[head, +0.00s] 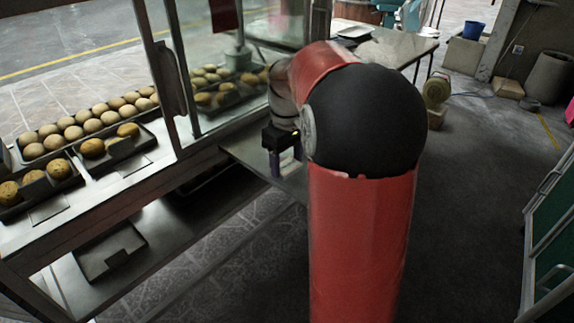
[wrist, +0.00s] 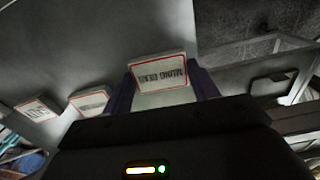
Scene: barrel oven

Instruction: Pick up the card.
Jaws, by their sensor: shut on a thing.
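The card (wrist: 158,70) is white with a red border and dark print that appears upside down in the wrist view. It sits between the two purple-blue fingers of my gripper (wrist: 161,86), which is shut on it. The card cannot be made out in the head view.
Two similar cards, one nearer (wrist: 89,101) and one farther left (wrist: 37,108), lie on the grey surface in the wrist view. An empty dark tray (head: 110,252) lies on a lower shelf.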

